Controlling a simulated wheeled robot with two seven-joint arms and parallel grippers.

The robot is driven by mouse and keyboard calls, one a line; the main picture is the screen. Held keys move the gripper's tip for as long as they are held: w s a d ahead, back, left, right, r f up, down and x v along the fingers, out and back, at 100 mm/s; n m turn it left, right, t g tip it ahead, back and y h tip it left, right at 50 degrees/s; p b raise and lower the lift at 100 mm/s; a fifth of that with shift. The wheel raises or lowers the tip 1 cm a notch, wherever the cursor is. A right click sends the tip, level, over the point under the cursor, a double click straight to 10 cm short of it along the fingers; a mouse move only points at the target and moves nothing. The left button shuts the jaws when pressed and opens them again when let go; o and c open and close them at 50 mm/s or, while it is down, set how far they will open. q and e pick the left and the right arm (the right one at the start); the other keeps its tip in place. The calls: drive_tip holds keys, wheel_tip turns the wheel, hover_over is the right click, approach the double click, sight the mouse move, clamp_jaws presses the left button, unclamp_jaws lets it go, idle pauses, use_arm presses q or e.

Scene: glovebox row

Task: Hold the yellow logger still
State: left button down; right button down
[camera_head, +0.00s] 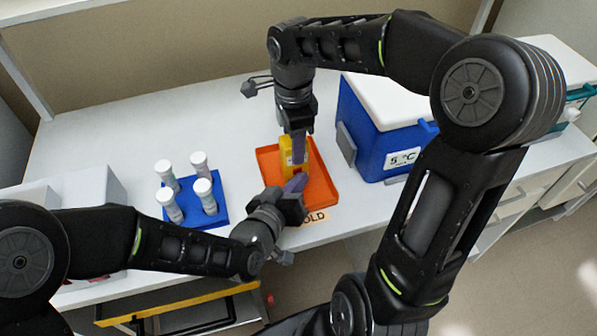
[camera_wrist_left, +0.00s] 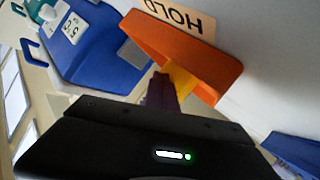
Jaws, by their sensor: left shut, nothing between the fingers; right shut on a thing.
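The yellow logger (camera_head: 286,161) stands in the orange tray (camera_head: 322,188) in the head view, partly hidden by my grippers. My right gripper (camera_head: 298,158) reaches down from above and is shut on the logger. My left gripper (camera_head: 301,178) is shut and empty, its purple fingertips close to the logger's near, lower side. Whether they touch it I cannot tell. In the left wrist view a small part of the logger (camera_wrist_left: 181,79) shows just beyond the left fingertips (camera_wrist_left: 161,82), inside the tray (camera_wrist_left: 212,62).
A blue cooler (camera_head: 375,140) with a white lid and a "5 °C" label stands right of the tray. A blue rack (camera_head: 190,212) with several white-capped vials stands to the left. A "HOLD" label (camera_head: 318,217) lies at the tray's front. The table's back left is clear.

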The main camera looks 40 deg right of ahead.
idle(0.4)
use_arm(q)
drive_tip(key=shift+s+a, duration=0.3)
drive_tip(key=shift+s, duration=0.55)
drive_tip(key=shift+s+a, duration=0.25)
drive_tip(key=shift+s, duration=0.55)
drive_tip(key=shift+s+a, duration=0.3)
drive_tip(key=shift+s, duration=0.5)
drive_tip(key=shift+s+a, duration=0.25)
drive_tip(key=shift+s, duration=0.55)
use_arm(e)
drive_tip(key=c, duration=0.7)
unclamp_jaws()
drive_tip(key=shift+r, duration=0.1)
wheel_tip(320, 180, up, 7)
drive_tip(key=shift+r, duration=0.15)
